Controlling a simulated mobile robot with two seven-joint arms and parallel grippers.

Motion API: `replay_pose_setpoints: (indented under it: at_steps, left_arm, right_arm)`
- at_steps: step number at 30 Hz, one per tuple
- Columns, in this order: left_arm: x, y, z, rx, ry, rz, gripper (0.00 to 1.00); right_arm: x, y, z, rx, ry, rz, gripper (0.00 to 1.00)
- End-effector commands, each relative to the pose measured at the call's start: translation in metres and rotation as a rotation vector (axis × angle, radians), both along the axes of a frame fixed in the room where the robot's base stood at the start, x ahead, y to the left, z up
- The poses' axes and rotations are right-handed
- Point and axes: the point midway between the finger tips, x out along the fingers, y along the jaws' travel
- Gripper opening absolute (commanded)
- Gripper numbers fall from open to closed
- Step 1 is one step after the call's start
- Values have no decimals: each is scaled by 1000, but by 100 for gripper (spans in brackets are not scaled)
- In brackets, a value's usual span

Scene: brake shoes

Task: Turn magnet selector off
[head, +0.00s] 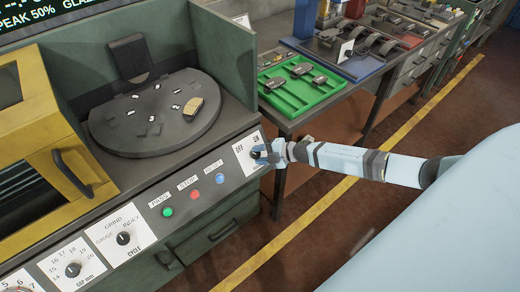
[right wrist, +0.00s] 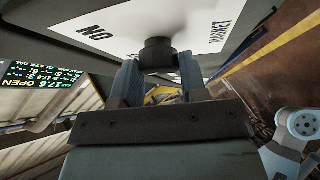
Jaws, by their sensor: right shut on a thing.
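The magnet selector is a dark round knob (right wrist: 158,54) on a white plate (head: 240,152) marked OFF and ON, at the right end of the control panel in the head view. My right gripper (head: 262,154) reaches in from the right and is at the knob. In the right wrist view its two blue fingers (right wrist: 159,70) sit on either side of the knob, shut on it. My left gripper is out of view.
Green (head: 167,211), red (head: 194,195) and blue (head: 219,179) buttons and a GRIND/INDEX cycle knob (head: 123,238) lie left along the panel. A round dark plate (head: 150,135) sits above. A green tray (head: 285,92) of parts is on the bench behind.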

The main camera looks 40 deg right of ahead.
Motion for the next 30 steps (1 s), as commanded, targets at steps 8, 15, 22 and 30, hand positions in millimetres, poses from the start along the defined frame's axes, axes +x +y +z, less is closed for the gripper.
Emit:
replay_pose_setpoints:
  at_steps: [8,15,22,30]
  left_arm:
    - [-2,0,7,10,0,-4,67]
    - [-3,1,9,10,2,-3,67]
    - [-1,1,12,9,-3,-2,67]
    - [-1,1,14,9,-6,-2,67]
  right_arm:
    - [3,-2,5,-101,-12,67,16]
    - [3,-1,4,-131,-15,90,16]
    - [3,-1,4,-134,-16,91,16]
    - [3,-1,3,-134,-15,91,64]
